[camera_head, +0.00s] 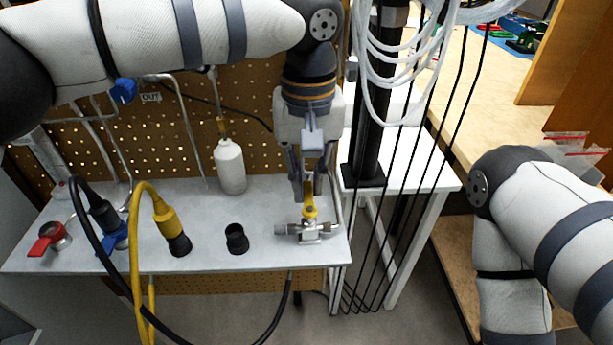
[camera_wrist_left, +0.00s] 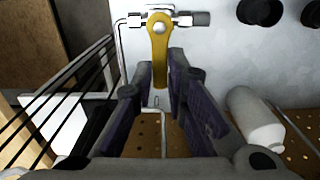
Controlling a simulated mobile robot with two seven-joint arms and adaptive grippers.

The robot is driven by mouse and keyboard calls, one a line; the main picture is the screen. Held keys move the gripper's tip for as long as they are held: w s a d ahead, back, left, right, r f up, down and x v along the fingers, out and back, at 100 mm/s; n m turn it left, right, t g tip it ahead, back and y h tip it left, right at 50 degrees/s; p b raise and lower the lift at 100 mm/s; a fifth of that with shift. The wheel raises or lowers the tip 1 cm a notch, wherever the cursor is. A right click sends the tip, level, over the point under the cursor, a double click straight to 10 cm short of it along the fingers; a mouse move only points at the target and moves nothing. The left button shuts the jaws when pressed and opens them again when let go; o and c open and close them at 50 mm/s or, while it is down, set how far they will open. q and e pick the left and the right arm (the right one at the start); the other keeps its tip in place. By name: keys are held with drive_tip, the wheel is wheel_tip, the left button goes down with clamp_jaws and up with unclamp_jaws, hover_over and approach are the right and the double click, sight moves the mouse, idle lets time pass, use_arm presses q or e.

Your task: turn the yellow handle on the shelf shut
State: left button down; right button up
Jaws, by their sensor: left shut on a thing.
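The yellow handle (camera_head: 310,204) sits on a silver valve (camera_head: 318,230) at the right end of the grey shelf (camera_head: 205,254). The handle points to the back, crosswise to the valve's body. My left gripper (camera_head: 308,196) reaches down from above and is shut on the handle's free end. In the left wrist view the handle (camera_wrist_left: 159,38) runs down between the two fingertips (camera_wrist_left: 161,78), and its pivot end is clear of them. My right arm shows at the right edge, but its gripper is out of view.
A white bottle (camera_head: 230,167) stands on the shelf left of my gripper. A black socket (camera_head: 237,239), a yellow plug (camera_head: 170,222) and a red handle (camera_head: 47,238) are farther left. A black post (camera_head: 372,110) and hanging black cables (camera_head: 400,180) are close on the right.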

sight(308, 190)
idle(0.3)
use_arm(q)
drive_tip(key=c, duration=1.6)
unclamp_jaws()
wheel_tip(308, 190, up, 12)
